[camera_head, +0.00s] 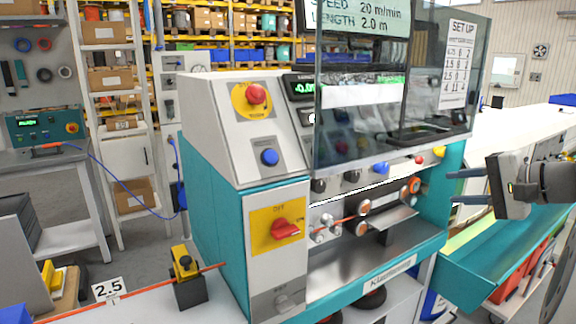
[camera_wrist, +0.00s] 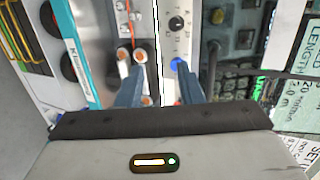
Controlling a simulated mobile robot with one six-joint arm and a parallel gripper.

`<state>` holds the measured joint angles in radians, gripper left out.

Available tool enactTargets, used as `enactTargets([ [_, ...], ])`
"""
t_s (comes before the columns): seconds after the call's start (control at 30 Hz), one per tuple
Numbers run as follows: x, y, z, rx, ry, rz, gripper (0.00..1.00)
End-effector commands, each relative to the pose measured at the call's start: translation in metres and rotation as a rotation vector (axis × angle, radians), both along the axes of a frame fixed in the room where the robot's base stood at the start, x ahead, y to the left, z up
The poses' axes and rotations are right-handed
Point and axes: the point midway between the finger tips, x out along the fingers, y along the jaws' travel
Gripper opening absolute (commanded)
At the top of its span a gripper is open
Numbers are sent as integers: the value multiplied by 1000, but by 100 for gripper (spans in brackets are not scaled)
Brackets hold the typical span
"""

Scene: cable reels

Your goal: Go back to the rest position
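My gripper (camera_head: 468,187) is at the right in the head view, beside the right end of the teal and grey cable machine (camera_head: 213,155). Its two fingers point left toward the machine and stand apart, with nothing visible between them. In the wrist view the fingers of my gripper (camera_wrist: 170,85) also show spread, with a blue knob and rollers of the machine behind them. No contact with the machine is clear.
The machine has a red emergency button (camera_head: 256,95), a blue button (camera_head: 270,157), a red switch (camera_head: 286,229) and a dark transparent guard (camera_head: 360,90). A teal trough (camera_head: 490,270) lies below my gripper. A yellow-black clamp (camera_head: 186,268) stands at the front left.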

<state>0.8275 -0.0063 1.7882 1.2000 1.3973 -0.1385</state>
Motion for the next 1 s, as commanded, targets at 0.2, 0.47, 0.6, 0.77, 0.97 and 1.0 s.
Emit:
enactTargets([
  [0.2,-15,63,-48,-132,152,103,33],
  [0.47,-81,152,-140,-495,362,334,33],
  [0.6,-130,177,-186,-770,406,488,33],
  [0.77,-166,183,-219,-1023,383,627,33],
  [0.97,-182,185,-234,-1165,346,702,33],
  [1.0,-183,185,-235,-1173,344,706,33],
])
